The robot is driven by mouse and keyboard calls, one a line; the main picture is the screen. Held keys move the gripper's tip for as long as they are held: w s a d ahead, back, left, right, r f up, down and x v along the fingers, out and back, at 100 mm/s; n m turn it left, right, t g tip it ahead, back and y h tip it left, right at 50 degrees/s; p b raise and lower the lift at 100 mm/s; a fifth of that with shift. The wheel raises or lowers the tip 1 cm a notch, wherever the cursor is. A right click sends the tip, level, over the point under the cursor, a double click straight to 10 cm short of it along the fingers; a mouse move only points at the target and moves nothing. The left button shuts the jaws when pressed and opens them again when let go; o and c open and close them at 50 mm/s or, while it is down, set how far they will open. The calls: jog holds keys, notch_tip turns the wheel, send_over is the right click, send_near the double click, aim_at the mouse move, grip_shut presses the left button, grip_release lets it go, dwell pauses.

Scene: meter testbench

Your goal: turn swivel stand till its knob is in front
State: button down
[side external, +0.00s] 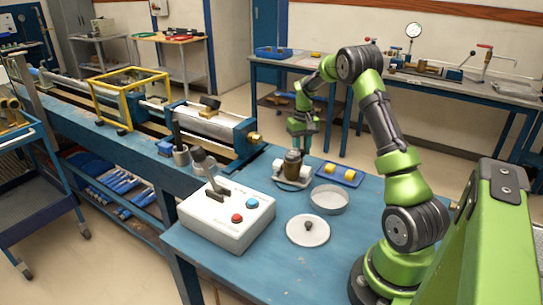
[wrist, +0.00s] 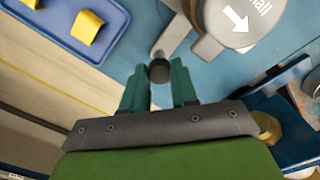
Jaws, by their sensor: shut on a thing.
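The swivel stand (side external: 291,183) is a small whitish stand on the blue bench, with a dark brownish body upright on it. In the wrist view its grey round part (wrist: 240,25) shows at the top right, with a white arrow and partly cut-off lettering. A grey rod runs from it to a dark round knob (wrist: 159,70). My gripper (wrist: 159,86) has its two green fingers on either side of this knob and is shut on it. In the side view my gripper (side external: 301,148) points down just above and behind the stand; the knob cannot be made out there.
A blue tray (side external: 351,182) with yellow blocks and a clear round dish (side external: 329,199) stand right of the swivel stand. A white lid-like disc (side external: 308,236) and a control box (side external: 222,225) with lever and buttons lie nearer. A clamp bench with a brass end (side external: 255,138) is to the left.

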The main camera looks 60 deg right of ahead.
jog(key=shift+s+m, duration=0.6)
jog(key=shift+m, duration=0.2)
jog(key=c, duration=0.9)
grip_release()
jog(key=shift+o, duration=0.2)
jog(key=shift+r, duration=0.1)
notch_tip(320, 180, up, 17)
jog(key=shift+d, duration=0.1)
